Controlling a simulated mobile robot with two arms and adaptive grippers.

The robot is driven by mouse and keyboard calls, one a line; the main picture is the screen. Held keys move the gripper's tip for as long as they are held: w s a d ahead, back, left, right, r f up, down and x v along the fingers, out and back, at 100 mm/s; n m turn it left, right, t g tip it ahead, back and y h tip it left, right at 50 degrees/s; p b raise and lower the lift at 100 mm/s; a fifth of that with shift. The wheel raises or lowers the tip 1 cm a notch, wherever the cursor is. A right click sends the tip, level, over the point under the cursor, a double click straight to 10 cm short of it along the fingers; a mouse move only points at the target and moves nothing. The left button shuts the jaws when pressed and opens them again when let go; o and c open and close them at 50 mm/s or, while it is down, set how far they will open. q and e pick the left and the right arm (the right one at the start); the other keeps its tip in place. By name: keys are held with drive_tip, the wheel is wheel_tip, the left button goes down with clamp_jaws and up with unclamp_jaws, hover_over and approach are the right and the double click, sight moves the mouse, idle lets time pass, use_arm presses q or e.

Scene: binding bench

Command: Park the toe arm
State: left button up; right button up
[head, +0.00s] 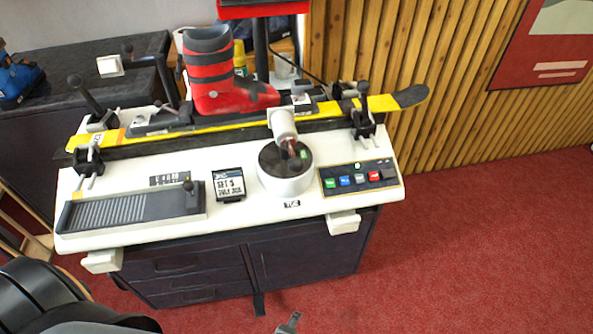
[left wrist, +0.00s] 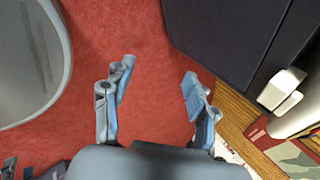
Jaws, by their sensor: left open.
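The toe arm (head: 283,124) is a pale grey cylinder-ended arm on a round white base with a dark top (head: 286,180), near the bench middle. A "TOE" label lies in front of the base. The arm's upper end overlaps the yellow ski in the picture; I cannot tell whether they touch. My left gripper (left wrist: 157,88) is open and empty in the left wrist view, over red carpet beside the dark cabinet. A small grey tip (head: 289,323) shows at the bottom of the head view, well below the toe arm; I cannot tell whose it is.
The yellow ski (head: 222,126) lies across the clamps, with a red-black boot (head: 208,80) on it. A button panel (head: 360,178), a small display (head: 229,185) and a ribbed tray (head: 130,208) occupy the white bench top (head: 270,213). Carpet to the right is clear.

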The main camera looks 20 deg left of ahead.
use_arm(q)
drive_tip(key=w+d+r+m+t+y+b, duration=0.1)
drive_tip(key=w+r+m+t, duration=0.1)
drive_tip(key=w+r+m, duration=0.3)
drive_tip(key=w+d+r+m+t+b, duration=0.1)
drive_tip(key=w+d+r+t, duration=0.15)
drive_tip(key=r, duration=0.55)
drive_tip(key=m+t+y+b, duration=0.1)
drive_tip(key=m+t+y, duration=0.2)
drive_tip(key=m+t, duration=0.1)
approach(296, 170)
drive_tip(key=d+f, duration=0.5)
drive_tip(key=f, duration=0.6)
drive_tip(key=s+a+r+m+t+y, duration=0.1)
drive_tip(key=a+r+y, duration=0.2)
drive_tip(key=r, duration=0.6)
drive_tip(key=p+x, duration=0.2)
drive_tip(key=x, duration=1)
drive_tip(key=shift+r, duration=0.1)
drive_tip(key=shift+w+a, duration=0.3)
drive_tip(key=shift+w, duration=0.3)
clamp_jaws()
